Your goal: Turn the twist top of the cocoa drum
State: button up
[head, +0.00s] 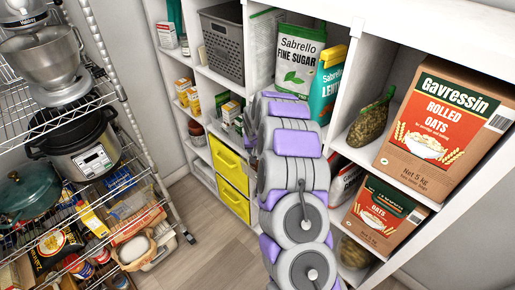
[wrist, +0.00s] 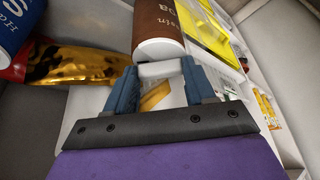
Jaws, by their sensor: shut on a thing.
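The cocoa drum (wrist: 158,30) is a brown cylinder with pale lettering at the top middle of the wrist view. Its white twist top (wrist: 160,69) faces my gripper. My gripper (wrist: 161,72) has its two blue fingers on either side of the white top and is shut on it. The far end of the drum is cut off by the picture edge. In the head view my grey and purple arm reaches to the shelves and hides the drum and my gripper.
A gold bag (wrist: 75,66) and a blue container (wrist: 18,22) are left of the drum, a yellow item (wrist: 206,30) right. A wire rack (head: 148,160) stands left; floor (head: 205,250) between is clear.

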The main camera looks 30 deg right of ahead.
jog(key=shift+f+m+h+b, duration=0.3)
jog(key=shift+m+h+b, duration=0.1)
jog(key=shift+m+b, duration=0.4)
jog(key=m+b, duration=0.2)
jog(key=shift+w+a+r+m+g+h, duration=0.1)
jog(key=shift+w+a+m+g+h, duration=0.05)
jog(key=shift+m+g+h, duration=0.25)
jog(key=shift+a+r+m+g+h+b, duration=0.1)
jog(key=shift+m+g+h+b, duration=0.4)
jog(key=shift+m, duration=1.1)
jog(key=o, duration=1.1)
jog(key=shift+c, duration=0.2)
jog(key=shift+r, duration=0.1)
